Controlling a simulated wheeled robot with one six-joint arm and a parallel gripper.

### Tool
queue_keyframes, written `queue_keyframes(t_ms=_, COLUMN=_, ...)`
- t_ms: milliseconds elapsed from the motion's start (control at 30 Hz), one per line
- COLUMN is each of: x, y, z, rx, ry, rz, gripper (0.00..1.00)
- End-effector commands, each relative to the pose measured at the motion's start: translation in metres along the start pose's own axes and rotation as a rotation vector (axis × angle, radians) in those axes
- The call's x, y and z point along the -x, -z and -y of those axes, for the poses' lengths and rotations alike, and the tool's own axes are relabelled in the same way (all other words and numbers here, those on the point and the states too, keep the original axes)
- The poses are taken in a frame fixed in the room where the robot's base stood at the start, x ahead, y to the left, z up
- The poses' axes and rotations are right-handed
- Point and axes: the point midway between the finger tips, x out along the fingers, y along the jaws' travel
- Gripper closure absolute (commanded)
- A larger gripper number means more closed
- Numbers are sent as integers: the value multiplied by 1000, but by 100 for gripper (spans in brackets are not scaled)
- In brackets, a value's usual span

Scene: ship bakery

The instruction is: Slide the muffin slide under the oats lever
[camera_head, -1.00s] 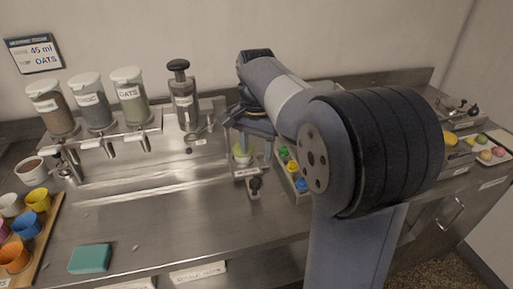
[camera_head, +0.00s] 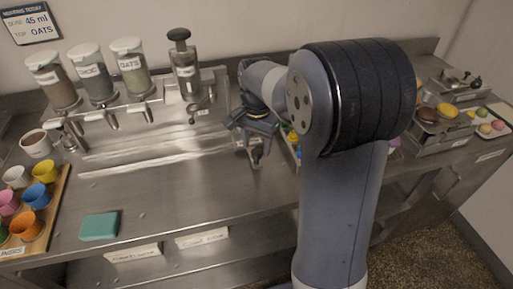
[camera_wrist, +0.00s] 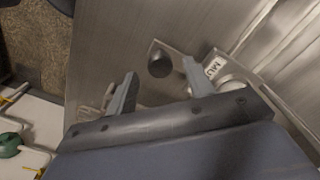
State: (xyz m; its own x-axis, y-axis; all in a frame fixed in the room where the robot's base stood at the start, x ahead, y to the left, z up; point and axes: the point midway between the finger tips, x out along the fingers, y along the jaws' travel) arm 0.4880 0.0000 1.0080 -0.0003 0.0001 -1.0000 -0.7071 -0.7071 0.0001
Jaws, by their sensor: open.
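The oats canister (camera_head: 130,66), with a green filling and a white lid, stands at the back left, and the oats lever (camera_head: 147,112) sticks out below it. The muffin slide (camera_head: 241,157) is a small metal piece right of it, partly hidden by my gripper. In the wrist view its plate (camera_wrist: 187,70) carries a label starting "MU", a dark round knob (camera_wrist: 159,64) and a pale round thing (camera_wrist: 236,84), partly hidden. My gripper (camera_wrist: 160,82) is open, its fingers on either side of the knob in that view. I cannot tell whether they touch it.
A plunger dispenser (camera_head: 184,65) stands between the oats canister and my arm. Colored cups (camera_head: 37,196) stand on a board at the left, near a teal block (camera_head: 100,226). The counter (camera_head: 165,190) in front of the dispensers is mostly clear.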

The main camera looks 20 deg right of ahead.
Motion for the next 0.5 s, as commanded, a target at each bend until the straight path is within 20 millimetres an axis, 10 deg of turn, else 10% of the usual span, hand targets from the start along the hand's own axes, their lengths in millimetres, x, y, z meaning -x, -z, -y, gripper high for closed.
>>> queue_keyframes(t_ms=500, x=-24, y=0, z=0, rx=0, ry=0, rz=0, gripper=50)
